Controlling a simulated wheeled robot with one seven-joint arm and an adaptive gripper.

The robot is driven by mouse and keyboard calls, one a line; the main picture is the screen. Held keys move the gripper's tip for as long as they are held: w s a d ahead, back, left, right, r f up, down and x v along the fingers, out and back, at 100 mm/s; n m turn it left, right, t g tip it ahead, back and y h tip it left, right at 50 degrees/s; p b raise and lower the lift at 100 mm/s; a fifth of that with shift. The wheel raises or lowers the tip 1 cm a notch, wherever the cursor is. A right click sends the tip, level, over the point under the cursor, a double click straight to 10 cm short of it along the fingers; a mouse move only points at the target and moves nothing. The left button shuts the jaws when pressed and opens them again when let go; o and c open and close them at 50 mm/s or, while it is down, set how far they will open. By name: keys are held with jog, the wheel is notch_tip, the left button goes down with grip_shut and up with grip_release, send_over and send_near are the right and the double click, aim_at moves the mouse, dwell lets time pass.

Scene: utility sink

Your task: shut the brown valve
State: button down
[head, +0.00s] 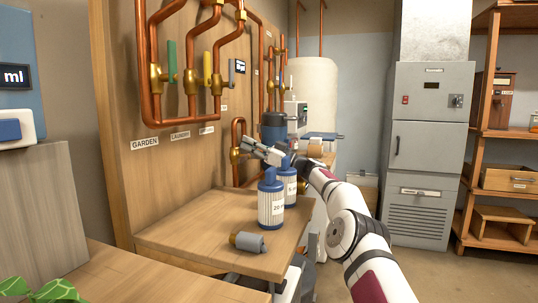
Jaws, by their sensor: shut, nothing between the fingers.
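Copper pipes with brass valves run on the wooden board at the left. One valve has an upright green handle (172,61) and another an upright yellow handle (207,68). I cannot make out a clearly brown handle. A lower brass valve fitting (235,154) sits on a copper loop close to my gripper, its handle hidden or too small to tell. My gripper (250,144) is shut and empty, above the wooden bench and pointing left toward the board. It overlaps the lower pipe loop in the picture; I cannot tell whether it touches.
A blue-capped white filter cartridge (271,208) stands on the wooden bench (190,232), with another (289,187) behind it. A grey cylinder (249,242) lies at the front. A blue filter housing (274,127) is behind my gripper. The floor at right is partly clear.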

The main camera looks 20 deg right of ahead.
jog(key=r+b+v, duration=0.1)
jog(key=b+v, duration=0.1)
jog(key=v, duration=0.7)
jog(key=shift+s+d, duration=0.3)
jog(key=shift+d, duration=0.05)
jog(key=shift+f, duration=0.15)
